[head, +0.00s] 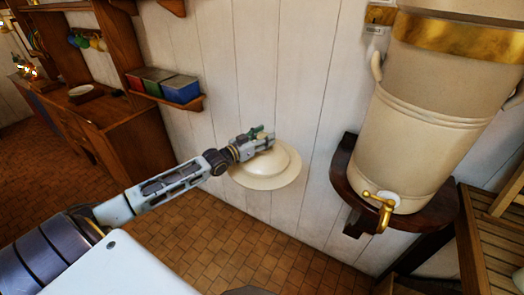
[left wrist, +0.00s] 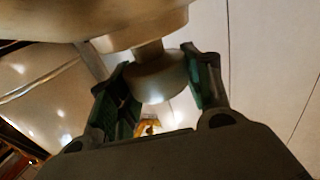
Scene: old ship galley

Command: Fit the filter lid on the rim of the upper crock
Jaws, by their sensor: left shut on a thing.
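The filter lid (head: 265,178) is a round cream disc with a raised middle. My left gripper (head: 262,138) is shut on the knob on top of the lid and holds it in the air in front of the white wall. In the left wrist view the green finger pads (left wrist: 165,85) stand either side of the lid's round knob (left wrist: 160,80). The crock (head: 430,130) is a tall cream vessel with a brass band, right of the lid and apart from it. Its upper rim is out of the head view. My right gripper is not in view.
The crock stands on a dark wooden wall bracket (head: 343,185), with a brass tap (head: 383,212) low on its front. A small shelf (head: 170,100) with coloured tins is on the wall at left. A slatted wooden stand (head: 490,250) is at lower right.

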